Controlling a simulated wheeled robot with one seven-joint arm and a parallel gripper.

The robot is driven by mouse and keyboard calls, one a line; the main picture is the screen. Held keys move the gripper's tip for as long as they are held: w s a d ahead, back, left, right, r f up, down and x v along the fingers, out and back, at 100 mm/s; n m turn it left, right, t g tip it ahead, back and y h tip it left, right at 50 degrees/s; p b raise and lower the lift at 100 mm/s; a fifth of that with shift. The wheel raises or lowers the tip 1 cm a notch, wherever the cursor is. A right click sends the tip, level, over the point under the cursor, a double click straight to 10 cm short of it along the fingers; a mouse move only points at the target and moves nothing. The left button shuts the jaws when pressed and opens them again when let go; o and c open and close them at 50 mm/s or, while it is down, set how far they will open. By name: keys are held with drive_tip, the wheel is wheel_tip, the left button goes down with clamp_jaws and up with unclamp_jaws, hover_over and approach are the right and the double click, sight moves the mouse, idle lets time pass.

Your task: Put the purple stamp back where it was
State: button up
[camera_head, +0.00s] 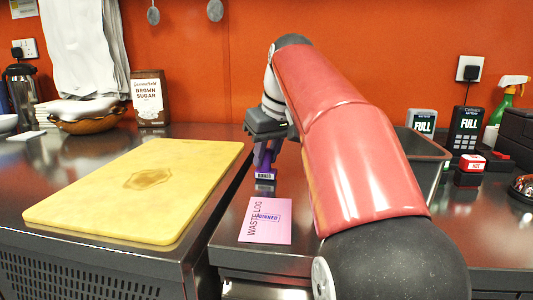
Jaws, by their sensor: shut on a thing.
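The purple stamp (265,174) is upright in my gripper (267,147), with a small white label near its lower end. My gripper points down with its fingers shut on the stamp's upper part. The stamp is just behind the pink waste log card (264,232), which lies on the dark counter and bears a purple stamped mark. I cannot tell whether the stamp touches the counter or hangs just above it. My red arm hides much of the counter to the right.
A yellow cutting board (150,190) lies on the left counter, with a brown sugar box (149,98) and a bowl (86,122) behind. At right are a grey bin (424,150), a red stamp (470,169), dark devices marked FULL (465,128) and a spray bottle (507,100).

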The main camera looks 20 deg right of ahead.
sight(269, 150)
drive_tip(key=shift+f, duration=0.2)
drive_tip(key=o, duration=0.8)
drive_tip(key=p+v, duration=0.1)
drive_tip(key=v, duration=0.5)
drive_tip(key=shift+d+r, duration=0.2)
drive_tip(key=shift+r, duration=0.1)
drive_tip(key=shift+s+r+p, duration=0.35)
drive_tip(key=shift+s+r, duration=0.05)
drive_tip(key=shift+r, duration=0.15)
